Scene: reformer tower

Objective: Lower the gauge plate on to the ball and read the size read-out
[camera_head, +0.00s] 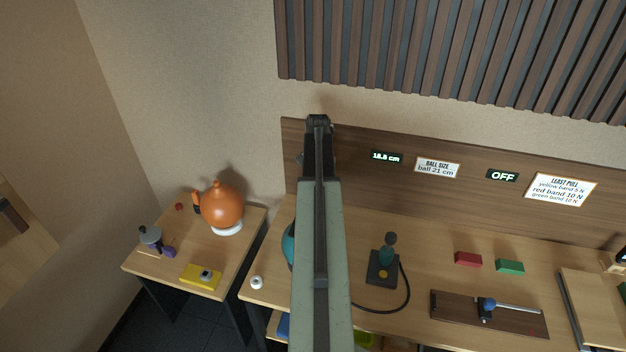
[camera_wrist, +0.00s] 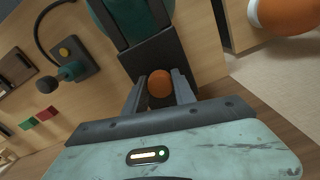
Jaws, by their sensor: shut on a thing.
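The teal ball (camera_wrist: 158,12) shows at the top of the wrist view, with dark gauge parts crossing it. In the head view only its left edge (camera_head: 289,246) shows beside my arm. A dark gauge part (camera_wrist: 168,62) carries an orange knob (camera_wrist: 159,84). My gripper (camera_wrist: 159,92) is shut on this knob, one finger on each side. My arm hides the gauge in the head view, and I cannot tell whether the plate touches the ball. The size read-out (camera_head: 386,156) appears to show 18.8 cm. The card (camera_head: 437,167) beside it says ball 21 cm.
A dark pump (camera_head: 383,265) with a hose stands right of my arm. Red (camera_head: 468,259) and green (camera_head: 510,267) blocks lie farther right. Another display (camera_head: 502,175) reads OFF. The left side table (camera_head: 170,261) holds an orange ball-shaped thing (camera_head: 222,207) and a yellow block (camera_head: 201,280).

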